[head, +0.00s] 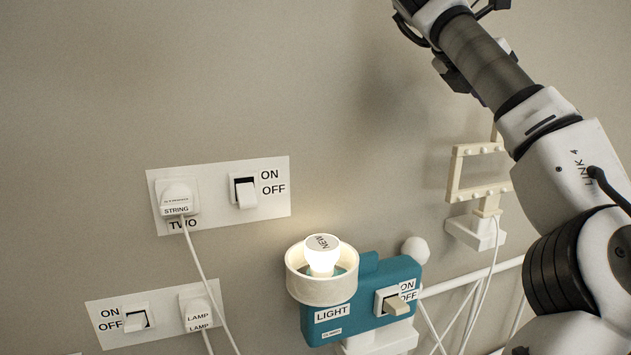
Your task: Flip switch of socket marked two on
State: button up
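The socket panel marked TWO (220,212) is a white plate on the wall, left of centre. A white plug labelled STRING (177,198) sits in its left side, with a cord hanging down. Its white rocker switch (246,194) is on the right, beside the words ON above and OFF below. The rocker's lower part appears to stick out, with a dark gap at its upper left. My arm rises from the lower right to the top edge, well to the right of this panel. My gripper's fingers are not visible.
A lower panel (110,334) has another switch and a plug labelled LAMP. A teal box marked LIGHT (373,272) holds a lit bulb (322,258) in a white ring, and a switch. A cream frame (455,178) stands at right. The wall above the TWO panel is clear.

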aim_at(246, 199)
jog(key=k, duration=0.85)
